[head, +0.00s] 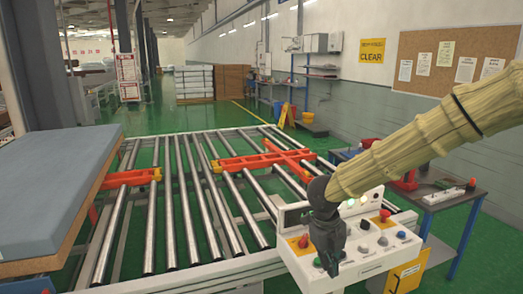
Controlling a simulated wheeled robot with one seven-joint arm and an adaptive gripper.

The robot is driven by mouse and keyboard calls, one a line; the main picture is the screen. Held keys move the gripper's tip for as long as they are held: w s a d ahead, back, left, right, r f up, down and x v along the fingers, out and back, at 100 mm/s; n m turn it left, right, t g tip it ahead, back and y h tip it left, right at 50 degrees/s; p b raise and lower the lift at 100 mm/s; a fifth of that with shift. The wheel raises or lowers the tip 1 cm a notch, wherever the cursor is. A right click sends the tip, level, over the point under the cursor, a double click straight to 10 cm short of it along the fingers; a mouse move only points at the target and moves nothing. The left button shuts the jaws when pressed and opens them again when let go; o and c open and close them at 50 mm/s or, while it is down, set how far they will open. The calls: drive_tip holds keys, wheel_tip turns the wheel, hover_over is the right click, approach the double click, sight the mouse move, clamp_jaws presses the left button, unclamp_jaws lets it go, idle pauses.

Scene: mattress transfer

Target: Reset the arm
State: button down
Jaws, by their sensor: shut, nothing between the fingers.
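My arm comes in from the right in a tan ribbed sleeve. My gripper (331,262) is black, points down and is shut with nothing in it. It hangs over the white control panel (372,262), in front of its left part. I cannot tell whether the fingertips touch the panel. The panel has a red emergency button (384,215), a red button (303,241) on a yellow plate at its left, and several other knobs and buttons. My gripper hides part of the panel.
A roller conveyor (190,215) with orange-red transfer bars (265,160) lies behind the panel. A blue-grey mattress (50,190) lies at the left. A dark workbench (450,198) with tools stands at the right. Green floor is open farther back.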

drive_tip(key=s+d+f+n+t+h+b, duration=0.1)
drive_tip(key=s+d+f+n, duration=0.3)
drive_tip(key=f, duration=0.5)
drive_tip(key=s+d+f+n+t+h, duration=0.1)
drive_tip(key=s+d+f+n, duration=0.1)
drive_tip(key=f+n, duration=0.55)
drive_tip(key=s+d+f+n+t+h+b, duration=0.15)
drive_tip(key=f+n, duration=0.25)
drive_tip(key=f, duration=0.7)
drive_tip(key=s+a+f+n+g+y, duration=0.1)
drive_tip(key=s+f+n, duration=0.3)
drive_tip(key=s, duration=0.5)
drive_tip(key=s+a+f+n+g+y, duration=0.1)
drive_tip(key=s+f+n+y, duration=0.1)
drive_tip(key=s+f+n, duration=0.3)
drive_tip(key=s+a+f+n+g+y, duration=0.1)
drive_tip(key=s+f+n, duration=0.3)
drive_tip(key=s, duration=0.9)
drive_tip(key=n+y, duration=0.1)
drive_tip(key=n, duration=0.1)
drive_tip(key=shift+f+n+b, duration=0.3)
drive_tip(key=shift+f+n, duration=0.05)
